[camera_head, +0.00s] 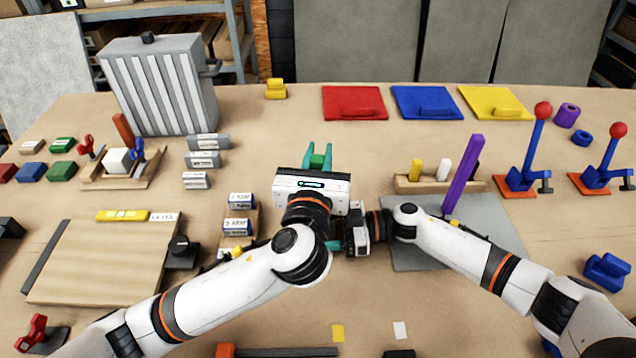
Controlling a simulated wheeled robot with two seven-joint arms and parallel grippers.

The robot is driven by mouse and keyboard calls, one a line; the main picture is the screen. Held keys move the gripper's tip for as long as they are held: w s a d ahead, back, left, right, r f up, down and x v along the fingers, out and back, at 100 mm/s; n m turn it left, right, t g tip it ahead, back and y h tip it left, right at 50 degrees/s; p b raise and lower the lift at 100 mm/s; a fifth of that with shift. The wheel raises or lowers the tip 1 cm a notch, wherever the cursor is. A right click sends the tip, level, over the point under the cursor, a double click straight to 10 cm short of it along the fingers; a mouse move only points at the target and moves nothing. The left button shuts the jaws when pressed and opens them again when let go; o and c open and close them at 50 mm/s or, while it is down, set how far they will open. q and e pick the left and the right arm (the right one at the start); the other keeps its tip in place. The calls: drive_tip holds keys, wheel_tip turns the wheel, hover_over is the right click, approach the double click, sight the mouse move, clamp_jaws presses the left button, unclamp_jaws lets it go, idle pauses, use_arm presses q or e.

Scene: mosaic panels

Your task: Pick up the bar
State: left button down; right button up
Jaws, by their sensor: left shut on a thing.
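My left gripper (317,158) is near the middle of the table, its teal fingers pointing away. It is shut on a small green piece (318,161), mostly hidden between the fingers. A long purple bar (463,175) stands tilted behind my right arm, above the grey mat (490,228); its lower end is near the arm and I cannot tell what it rests on. My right gripper (333,245) points left, partly hidden by my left wrist; its opening does not show.
A wooden rack (408,185) holds yellow and white pegs. Red (352,103), blue (428,102) and yellow (494,102) panels lie at the back. Blue levers with red knobs (536,140) stand right. A wooden board (100,265) lies left. The back middle is fairly clear.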

use_arm(q)
wheel_tip(320, 180, up, 27)
use_arm(e)
drive_tip(key=o, duration=0.8)
use_arm(q)
drive_tip(key=s+a, duration=0.7)
drive_tip(key=s, duration=0.5)
use_arm(e)
drive_tip(key=shift+o, duration=0.2)
idle(1.3)
